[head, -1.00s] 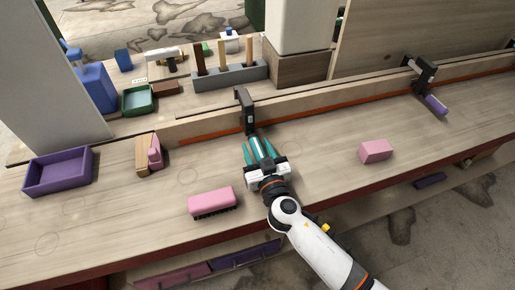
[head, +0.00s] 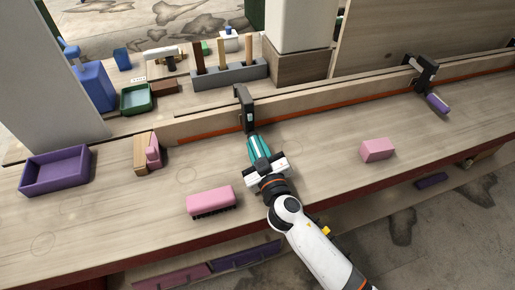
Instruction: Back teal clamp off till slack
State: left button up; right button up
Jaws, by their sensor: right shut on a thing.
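The teal clamp (head: 246,112) has a dark metal frame that stands upright at the long wooden strip, over its edge. Whether the clamp's jaw touches the strip cannot be told. My left gripper is not in view.
A second clamp with a purple handle (head: 437,102) sits further right on the strip (head: 330,105). A pink brush (head: 211,200) and a pink block (head: 377,149) lie either side of my gripper. A purple tray (head: 55,172) and a wooden block (head: 141,153) are left.

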jog(key=o, duration=1)
jog(key=b+v, duration=0.2)
jog(key=v, duration=0.8)
jog(key=shift+s+d+f, duration=0.1)
jog(key=shift+s, duration=0.3)
jog(key=shift+s+d, duration=0.2)
jog(key=shift+s, duration=0.35)
